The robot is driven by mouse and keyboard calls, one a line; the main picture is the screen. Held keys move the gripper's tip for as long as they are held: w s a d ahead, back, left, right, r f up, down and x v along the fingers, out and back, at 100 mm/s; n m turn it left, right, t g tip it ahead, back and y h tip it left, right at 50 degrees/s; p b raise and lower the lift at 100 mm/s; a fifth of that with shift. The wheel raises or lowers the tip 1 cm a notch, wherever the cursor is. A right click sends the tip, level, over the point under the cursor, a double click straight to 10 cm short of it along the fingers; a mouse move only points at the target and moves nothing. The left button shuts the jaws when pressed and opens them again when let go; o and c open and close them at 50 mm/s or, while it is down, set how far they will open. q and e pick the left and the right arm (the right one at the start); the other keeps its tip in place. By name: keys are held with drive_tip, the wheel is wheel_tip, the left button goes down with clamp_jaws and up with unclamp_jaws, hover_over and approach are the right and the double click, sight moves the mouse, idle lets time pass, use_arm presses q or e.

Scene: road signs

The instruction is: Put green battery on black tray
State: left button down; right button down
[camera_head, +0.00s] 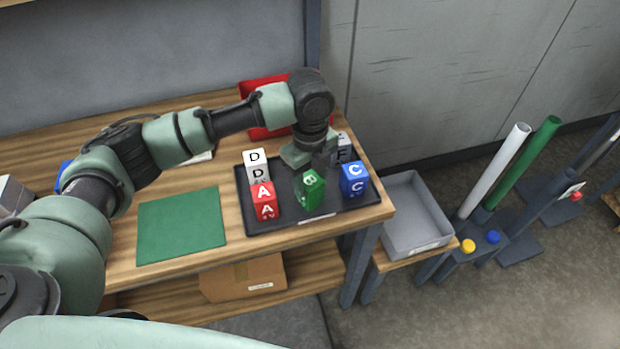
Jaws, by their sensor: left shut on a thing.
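The black tray (284,216) lies on the wooden table near its right end. The green battery (309,190), a block marked with a white letter, is over the middle of the tray and tilted. My left gripper (308,162) comes down from above and is shut on the green battery. Its fingertips are partly hidden, and I cannot tell whether the battery touches the tray. My right gripper is not in view.
White D (257,165) and red A (264,201) blocks stand on the tray's left, a blue C block (354,180) on its right. A grey-white block (344,148) is behind. A red bin (262,95), green mat (181,225) and grey bin (413,217) are nearby.

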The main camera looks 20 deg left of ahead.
use_arm(q)
drive_tip(key=c, duration=0.7)
unclamp_jaws()
drive_tip(key=shift+r, duration=0.2)
drive_tip(key=shift+r+b, duration=1.05)
drive_tip(key=shift+r, duration=4.85)
